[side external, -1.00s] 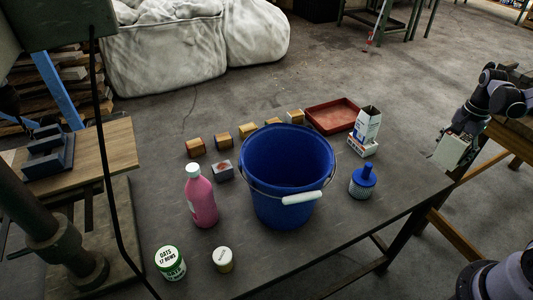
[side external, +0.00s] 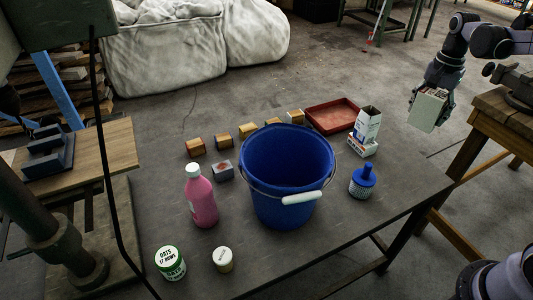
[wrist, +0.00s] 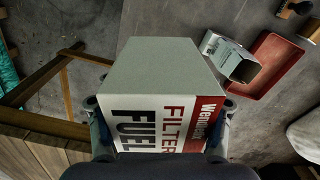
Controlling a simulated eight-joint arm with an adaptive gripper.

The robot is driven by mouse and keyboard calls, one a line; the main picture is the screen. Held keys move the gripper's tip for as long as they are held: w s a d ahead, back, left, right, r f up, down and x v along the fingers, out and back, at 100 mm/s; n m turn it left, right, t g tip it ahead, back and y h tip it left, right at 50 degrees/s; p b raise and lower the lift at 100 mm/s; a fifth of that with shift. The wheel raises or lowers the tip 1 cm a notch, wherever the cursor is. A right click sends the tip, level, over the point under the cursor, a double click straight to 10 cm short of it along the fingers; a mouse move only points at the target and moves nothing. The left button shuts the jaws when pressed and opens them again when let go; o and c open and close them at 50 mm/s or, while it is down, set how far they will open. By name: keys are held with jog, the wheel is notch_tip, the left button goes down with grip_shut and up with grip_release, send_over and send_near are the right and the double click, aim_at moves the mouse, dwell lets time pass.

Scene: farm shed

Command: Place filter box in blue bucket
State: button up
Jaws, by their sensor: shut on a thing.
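The filter box (side external: 428,110) is a pale grey-green carton held in my gripper (side external: 440,98) at the right of the side external view, in the air beyond the grey table's right end. In the wrist view the filter box (wrist: 165,95) fills the middle, with red and white "FILTER FUEL" print, and my fingers (wrist: 160,130) press on its two sides. The blue bucket (side external: 283,205) stands upright on the grey table with its white handle grip hanging at the front. It looks empty. The bucket is out of the wrist view.
Several wooden blocks (side external: 222,140) line the back. A pink bottle (side external: 203,200) and two cans (side external: 171,262) are at left and front.

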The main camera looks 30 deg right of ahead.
aim_at(285, 182)
jog(key=w+a+n, duration=0.2)
jog(key=w+a, duration=0.2)
jog(key=a, duration=0.5)
jog(key=w+a+n, duration=0.1)
jog(key=w+a, duration=0.3)
jog(key=a, duration=0.4)
jog(key=a+n, duration=0.3)
jog(key=a, duration=1.6)
jog(key=f, duration=0.2)
jog(key=d+f, duration=0.1)
jog(key=f, duration=0.1)
jog(key=shift+f, duration=0.2)
notch_tip(285, 182, down, 19)
jog(key=shift+r, duration=0.1)
jog(key=o, duration=1.2)
jog(key=shift+c, duration=0.2)
